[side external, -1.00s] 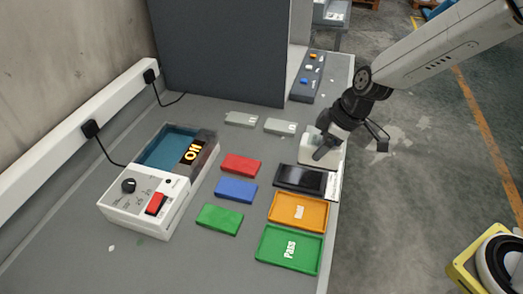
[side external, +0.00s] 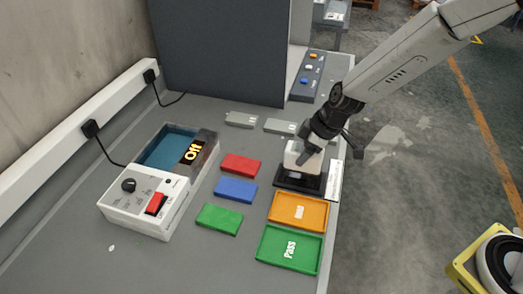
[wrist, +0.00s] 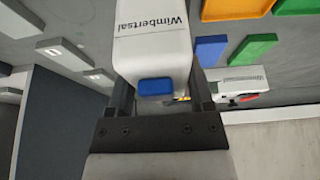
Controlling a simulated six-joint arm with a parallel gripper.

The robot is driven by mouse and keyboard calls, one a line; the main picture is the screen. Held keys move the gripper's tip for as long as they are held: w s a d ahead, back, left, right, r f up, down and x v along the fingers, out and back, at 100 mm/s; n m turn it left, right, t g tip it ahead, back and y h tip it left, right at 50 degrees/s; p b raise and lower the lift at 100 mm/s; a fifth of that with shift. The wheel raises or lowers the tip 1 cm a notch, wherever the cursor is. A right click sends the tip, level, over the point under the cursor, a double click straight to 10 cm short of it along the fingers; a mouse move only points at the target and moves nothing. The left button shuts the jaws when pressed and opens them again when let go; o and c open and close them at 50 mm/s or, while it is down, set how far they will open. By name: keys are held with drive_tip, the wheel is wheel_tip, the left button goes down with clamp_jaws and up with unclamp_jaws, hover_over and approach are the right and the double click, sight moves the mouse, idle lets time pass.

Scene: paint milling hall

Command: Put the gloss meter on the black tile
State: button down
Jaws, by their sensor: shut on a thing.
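The gloss meter (side external: 297,147) is a white box, held in my gripper (side external: 308,156) over the black tile (side external: 288,182). In the wrist view the white gloss meter (wrist: 152,40) shows its name lettering and a blue button, between the two fingers of my gripper (wrist: 162,92). The black tile lies flat behind the orange tray, and its dark front and edges show around the meter's base. The meter looks upright and on or just above the tile; I cannot tell if they touch. The tile is hidden in the wrist view.
In front of the tile lie an orange tray (side external: 273,222) and a green "Pass" tray (side external: 260,257). Red (side external: 240,165), blue (side external: 235,190) and green (side external: 218,218) panels lie to the left. A white device reading "Off" (side external: 140,207) stands further left. Grey blocks (side external: 241,119) lie behind.

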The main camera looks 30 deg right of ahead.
drive_tip(key=shift+f, duration=1.55)
drive_tip(key=shift+f, duration=0.15)
unclamp_jaws()
drive_tip(key=shift+v, duration=6.1)
drive_tip(key=s+d+f+m+h, duration=0.3)
drive_tip(key=s+d+m, duration=0.6)
drive_tip(key=s, duration=0.3)
drive_tip(key=shift+s+d+f+g, duration=0.2)
drive_tip(key=shift+s+f+g, duration=0.1)
drive_tip(key=shift+s+f, duration=0.05)
